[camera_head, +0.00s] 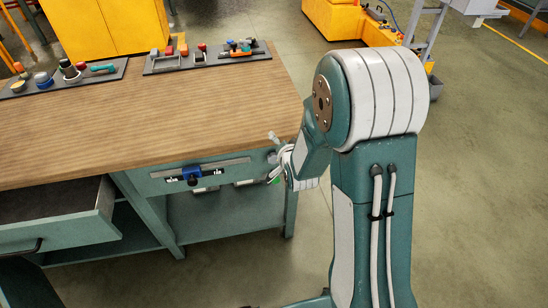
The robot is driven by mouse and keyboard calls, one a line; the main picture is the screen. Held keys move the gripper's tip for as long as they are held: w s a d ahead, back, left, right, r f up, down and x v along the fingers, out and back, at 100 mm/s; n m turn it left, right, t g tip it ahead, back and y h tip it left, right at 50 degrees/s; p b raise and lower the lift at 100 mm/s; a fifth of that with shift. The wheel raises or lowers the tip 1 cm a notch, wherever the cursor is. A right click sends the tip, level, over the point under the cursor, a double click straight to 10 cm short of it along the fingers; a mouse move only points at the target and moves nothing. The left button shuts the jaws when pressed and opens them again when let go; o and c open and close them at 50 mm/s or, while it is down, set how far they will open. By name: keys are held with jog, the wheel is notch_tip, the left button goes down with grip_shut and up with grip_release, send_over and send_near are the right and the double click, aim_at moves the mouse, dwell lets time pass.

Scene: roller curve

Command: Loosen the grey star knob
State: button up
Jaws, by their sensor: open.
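The workbench front has a green panel (228,207) below the wooden top. My gripper (274,158) is at the right end of this panel, just below the bench edge. Its fingers are open, spread one above the other, and point left toward the panel. A small dark grey shape (271,157) shows between the fingers and may be the grey star knob. It is too small and too covered by the gripper to be sure, and I cannot tell whether the fingers touch it.
A metal rail with a blue clamp-like slider (192,175) is on the panel left of my gripper. An open drawer (60,215) juts out at the lower left. Trays of tools (205,57) lie on the wooden benchtop (150,115).

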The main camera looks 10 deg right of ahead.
notch_tip(320, 180, down, 8)
jog(key=m+t, duration=0.4)
jog(key=m, duration=0.1)
send_near(275, 161)
jog(key=w, duration=1.1)
jog(key=shift+f, duration=0.1)
jog(key=c, duration=1.2)
